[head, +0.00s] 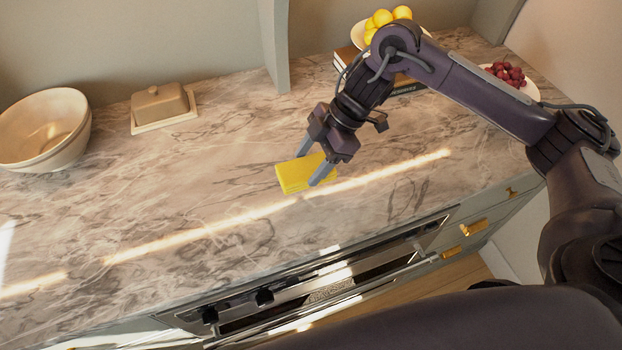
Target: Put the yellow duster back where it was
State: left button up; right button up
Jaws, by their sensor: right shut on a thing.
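The yellow duster (294,176) is a folded yellow cloth over the marble counter, near its front edge, in the middle of the head view. My right gripper (308,170) reaches down to it from the upper right and is shut on it, with one finger on the far side and one on the near side. Part of the duster is hidden behind the near finger. I cannot tell whether the duster rests on the counter or is just above it. My left gripper is not in view.
Cream bowls (45,130) and a covered butter dish (160,106) stand at the left. Yellow fruit (385,18) in a bowl sits on books (408,88) at the back. A plate of red berries (507,74) stands at the right. The counter (180,200) left of the duster is clear.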

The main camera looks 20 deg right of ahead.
notch_tip(320, 180, down, 2)
jog(key=shift+f, duration=0.2)
notch_tip(320, 180, down, 5)
jog(key=shift+r+p, duration=0.1)
jog(key=shift+p, duration=0.45)
jog(key=o, duration=1)
jog(key=shift+c, duration=0.2)
jog(key=shift+d, duration=0.1)
jog(key=shift+d+r, duration=0.1)
jog(key=shift+r, duration=0.1)
jog(key=b+v, duration=0.2)
jog(key=v, duration=0.9)
jog(key=shift+r+b, duration=0.3)
jog(key=shift+d, duration=0.1)
